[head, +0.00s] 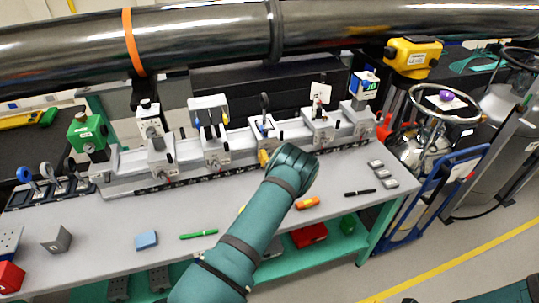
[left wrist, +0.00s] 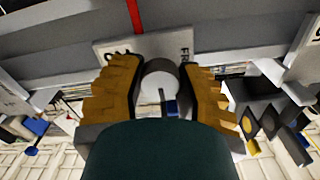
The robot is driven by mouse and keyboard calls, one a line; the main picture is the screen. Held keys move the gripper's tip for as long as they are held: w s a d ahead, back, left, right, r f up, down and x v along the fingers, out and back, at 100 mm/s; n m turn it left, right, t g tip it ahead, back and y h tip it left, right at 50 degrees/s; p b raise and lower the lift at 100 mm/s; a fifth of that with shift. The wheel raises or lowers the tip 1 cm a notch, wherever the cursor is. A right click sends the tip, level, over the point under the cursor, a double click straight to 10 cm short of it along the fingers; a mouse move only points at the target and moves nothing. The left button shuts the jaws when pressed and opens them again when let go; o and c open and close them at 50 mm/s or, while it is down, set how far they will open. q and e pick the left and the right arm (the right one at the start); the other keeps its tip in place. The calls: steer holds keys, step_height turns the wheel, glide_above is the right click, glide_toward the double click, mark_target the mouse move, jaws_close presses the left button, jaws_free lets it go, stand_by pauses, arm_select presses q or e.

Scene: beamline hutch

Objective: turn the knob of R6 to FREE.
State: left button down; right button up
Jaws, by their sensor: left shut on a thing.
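My left gripper (head: 264,158) reaches one of the carriers on the long rail in the head view; the arm and wrist cover much of that carrier's front. In the left wrist view the left gripper's two yellow-brown fingers (left wrist: 160,80) are closed on both sides of a round grey knob (left wrist: 160,68). Behind the knob is a pale label plate (left wrist: 140,45); lettering that looks like the start of FREE shows at its right, and the left lettering is mostly hidden. I cannot read R6 on this carrier. The knob's exact pointing is unclear. My right gripper is not in view.
Several carriers with optics stand along the rail (head: 130,188) on both sides. A large dark pipe (head: 200,38) crosses above the bench. Loose items, including a blue block (head: 146,240), a green pen (head: 198,234) and an orange tool (head: 306,203), lie in front on the grey bench.

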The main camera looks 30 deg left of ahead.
arm_select(q)
steer(key=shift+w+r, duration=0.1)
steer(key=shift+r, duration=0.05)
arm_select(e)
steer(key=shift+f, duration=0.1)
arm_select(q)
steer(key=n+b, duration=0.5)
steer(key=b, duration=0.2)
steer(key=shift+a, duration=0.15)
steer(key=n+b, duration=0.4)
steer(key=b, duration=0.2)
steer(key=shift+n, duration=0.3)
steer(key=n+b, duration=0.3)
steer(key=b, duration=0.2)
steer(key=shift+a+n, duration=0.1)
steer(key=shift+n, duration=0.2)
steer(key=shift+n+b, duration=0.65)
steer(key=shift+n, duration=0.55)
steer(key=shift+r+n, duration=0.15)
steer(key=shift+n, duration=0.95)
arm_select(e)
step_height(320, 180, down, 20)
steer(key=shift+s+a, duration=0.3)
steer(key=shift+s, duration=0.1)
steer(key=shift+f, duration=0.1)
